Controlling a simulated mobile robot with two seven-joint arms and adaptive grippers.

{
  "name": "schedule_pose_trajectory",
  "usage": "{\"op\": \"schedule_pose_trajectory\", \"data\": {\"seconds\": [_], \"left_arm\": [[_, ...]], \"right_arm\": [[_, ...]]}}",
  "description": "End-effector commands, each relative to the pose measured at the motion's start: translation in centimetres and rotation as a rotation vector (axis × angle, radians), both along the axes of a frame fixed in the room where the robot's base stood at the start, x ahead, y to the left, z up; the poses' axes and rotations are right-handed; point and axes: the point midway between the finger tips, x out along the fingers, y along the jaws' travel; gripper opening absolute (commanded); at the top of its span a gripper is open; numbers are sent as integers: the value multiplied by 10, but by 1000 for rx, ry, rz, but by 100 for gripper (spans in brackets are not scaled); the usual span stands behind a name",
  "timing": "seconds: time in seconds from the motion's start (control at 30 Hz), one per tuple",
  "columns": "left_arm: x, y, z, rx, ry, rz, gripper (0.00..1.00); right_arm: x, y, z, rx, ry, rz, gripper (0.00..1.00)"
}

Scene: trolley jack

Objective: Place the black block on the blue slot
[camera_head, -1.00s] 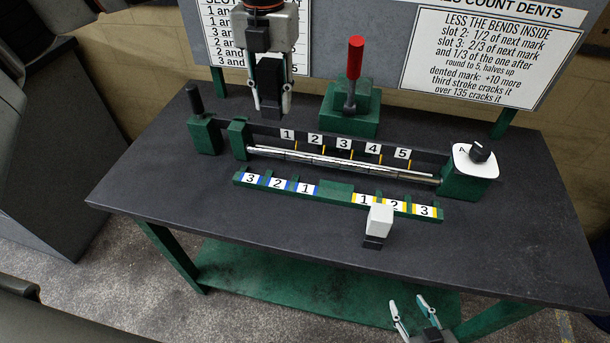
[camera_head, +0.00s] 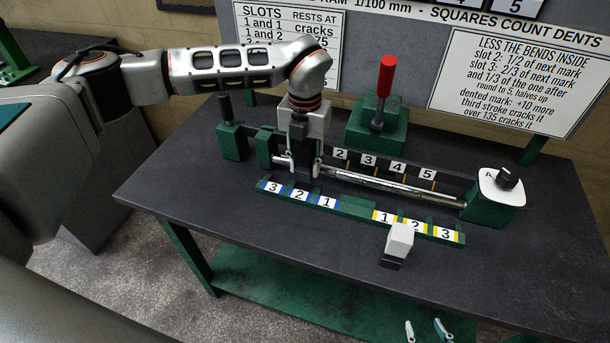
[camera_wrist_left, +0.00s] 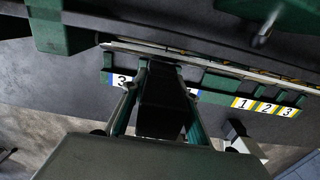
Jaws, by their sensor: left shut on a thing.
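My left gripper (camera_head: 303,168) is shut on the black block (camera_wrist_left: 162,100) and holds it upright above the rail. In the head view it is just behind the blue-marked slots (camera_head: 299,195), labelled 3, 2, 1. The block's lower end is close to the long metal bar; I cannot tell whether it touches anything. In the left wrist view the block hides part of the blue slots, with label 3 (camera_wrist_left: 121,80) still showing. My right gripper (camera_head: 427,331) is at the bottom edge of the head view, fingers apart and empty, below the table's front edge.
Yellow-marked slots (camera_head: 416,226) continue the green rail to the right. A white block with a black base (camera_head: 397,245) stands in front of them. A red-handled lever (camera_head: 385,80) and a dial box (camera_head: 488,200) stand behind.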

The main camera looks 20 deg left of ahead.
Motion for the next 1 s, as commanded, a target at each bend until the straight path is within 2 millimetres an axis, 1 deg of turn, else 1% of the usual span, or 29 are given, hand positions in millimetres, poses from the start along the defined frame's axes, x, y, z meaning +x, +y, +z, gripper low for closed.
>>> {"op": "schedule_pose_trajectory", "data": {"seconds": [0.17, 0.43, 0.87, 0.9, 0.93, 1.0], "left_arm": [[0, -1, -7, -1, -1, 0, 0], [0, -1, -41, -2, 0, 0, 0], [1, -1, -47, -1, -2, 0, 0], [0, 0, -48, 0, 0, 0, 36], [0, 0, -48, 0, 0, 0, 44], [0, 0, -47, 0, 0, 0, 45]], "right_arm": [[0, 0, 0, 0, 1, 0, 40], [-1, 0, 0, 0, 2, -1, 40], [-2, 0, -2, 0, 4, 0, 40], [-2, 0, -1, 0, 4, 0, 40], [-2, 0, -1, 0, 4, 0, 40], [-2, 0, -1, 0, 4, 0, 40]]}}
